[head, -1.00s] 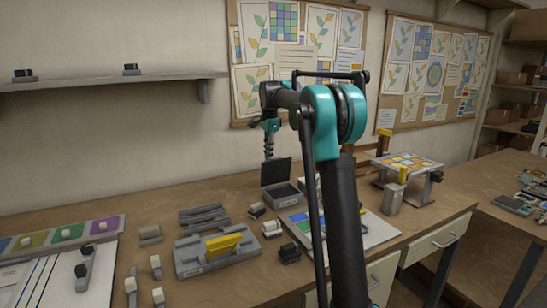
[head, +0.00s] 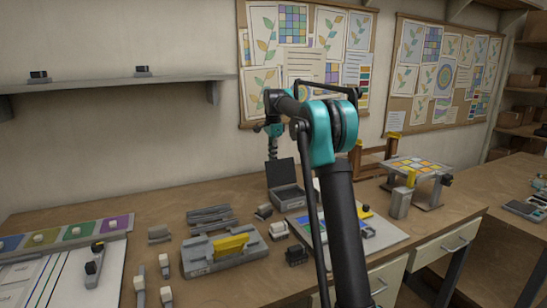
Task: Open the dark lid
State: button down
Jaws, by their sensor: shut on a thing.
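The dark lid (head: 281,174) stands up, roughly vertical, at the back of a small grey box (head: 287,198) in the middle of the bench. The box is open at the top, and its inside looks dark. My gripper (head: 273,156) is at the upper left edge of the lid. It is shut on the lid, though its fingertips are small and partly hidden behind the lid.
A board with coloured pieces (head: 376,237) lies to the right, partly behind my arm. A raised stand with a coloured panel (head: 416,168) is farther right. Small blocks surround the box.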

jog(key=shift+w+a+f, duration=0.25)
jog(key=shift+a+f, duration=0.2)
jog(key=shift+f, duration=0.15)
jog(key=c, duration=1.6)
grip_release()
jog(key=shift+w, duration=0.1)
jog(key=shift+c, duration=0.2)
notch_tip(320, 180, up, 13)
jog(key=s+d, duration=0.1)
